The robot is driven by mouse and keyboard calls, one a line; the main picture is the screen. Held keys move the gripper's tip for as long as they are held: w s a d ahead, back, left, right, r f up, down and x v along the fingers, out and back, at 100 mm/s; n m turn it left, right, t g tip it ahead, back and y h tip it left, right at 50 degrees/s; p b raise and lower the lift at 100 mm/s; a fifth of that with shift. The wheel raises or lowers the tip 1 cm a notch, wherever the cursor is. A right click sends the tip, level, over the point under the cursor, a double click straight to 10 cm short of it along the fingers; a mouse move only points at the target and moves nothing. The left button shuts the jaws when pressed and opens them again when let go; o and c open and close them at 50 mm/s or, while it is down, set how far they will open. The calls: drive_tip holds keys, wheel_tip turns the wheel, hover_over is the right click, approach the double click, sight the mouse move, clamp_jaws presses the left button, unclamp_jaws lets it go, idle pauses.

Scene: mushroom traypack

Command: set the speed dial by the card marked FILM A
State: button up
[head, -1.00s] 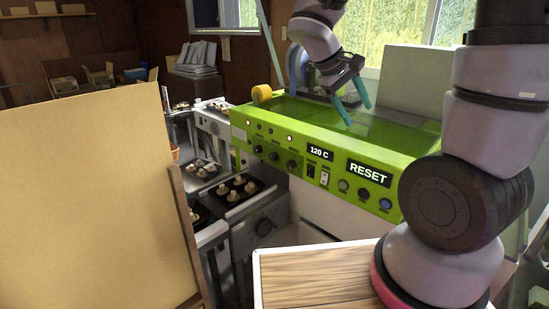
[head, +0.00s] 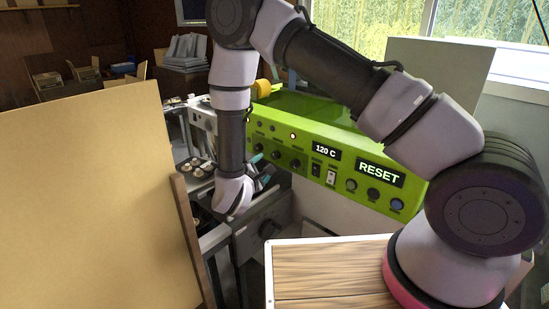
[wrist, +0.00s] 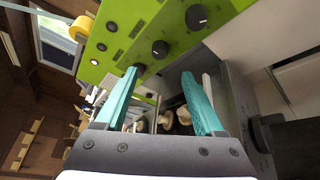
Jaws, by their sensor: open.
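Three black knobs, the middle one (head: 276,154), sit in a row on the green machine's front panel; the wrist view shows black knobs (wrist: 160,49) too. A larger dark dial (head: 268,228) is on the front of the grey conveyor unit. No card marked FILM A is readable. My gripper (wrist: 160,76) is open, its teal fingers pointing toward the knobs and mushrooms and holding nothing. In the head view my arm's wrist partly hides the gripper (head: 264,178).
The green machine (head: 318,182) has a "120 C" display (head: 326,150), switches and a RESET label (head: 380,173). Mushrooms (wrist: 167,121) sit between and beyond my fingers. A large tan board (head: 85,200) stands at left. A wooden-topped surface (head: 325,275) lies in front.

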sight(274, 156)
drive_tip(key=x, duration=1)
drive_tip(key=shift+w+f, duration=0.15)
drive_tip(key=shift+w, duration=0.2)
clamp_jaws()
